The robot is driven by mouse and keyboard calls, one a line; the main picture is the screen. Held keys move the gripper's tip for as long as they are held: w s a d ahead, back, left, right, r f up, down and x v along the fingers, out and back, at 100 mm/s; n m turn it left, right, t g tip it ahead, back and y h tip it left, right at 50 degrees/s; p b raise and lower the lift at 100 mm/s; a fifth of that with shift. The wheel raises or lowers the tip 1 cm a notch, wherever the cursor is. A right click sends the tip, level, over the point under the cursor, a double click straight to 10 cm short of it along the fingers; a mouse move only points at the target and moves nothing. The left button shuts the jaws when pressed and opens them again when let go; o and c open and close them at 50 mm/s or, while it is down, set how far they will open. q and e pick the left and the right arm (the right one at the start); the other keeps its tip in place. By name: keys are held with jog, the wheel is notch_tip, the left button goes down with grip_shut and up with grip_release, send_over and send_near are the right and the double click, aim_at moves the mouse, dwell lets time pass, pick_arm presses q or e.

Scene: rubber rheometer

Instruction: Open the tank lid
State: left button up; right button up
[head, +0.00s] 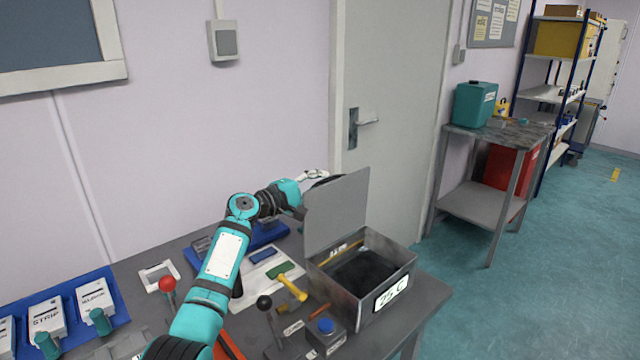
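The tank (340,290) is a grey metal box at the right end of the workbench, with a label reading about "75 C" on its front. Its grey lid (336,212) stands roughly upright at the tank's back left edge, so the tank is open and its dark inside shows. My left arm comes in from the lower left. My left gripper (315,176) is behind the lid's upper left edge and partly hidden by it; I cannot tell whether it touches the lid or how far its fingers are apart. My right gripper is not in view.
On the bench (425,300) left of the tank are a yellow-handled tool (291,287), a black-knobbed lever (265,303), a blue button box (326,328) and a red-knobbed lever (167,285). A closed door (390,130) stands behind.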

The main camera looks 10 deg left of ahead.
pick_arm(q)
jog(key=shift+o, duration=0.7)
jog(key=shift+f, duration=0.45)
jog(key=shift+d+f, duration=0.1)
jog(key=shift+s, duration=0.2)
jog(key=r+v, duration=0.1)
jog(key=v, duration=1)
jog(key=shift+s+a, duration=0.25)
jog(key=shift+a, duration=0.1)
jog(key=shift+r, duration=0.25)
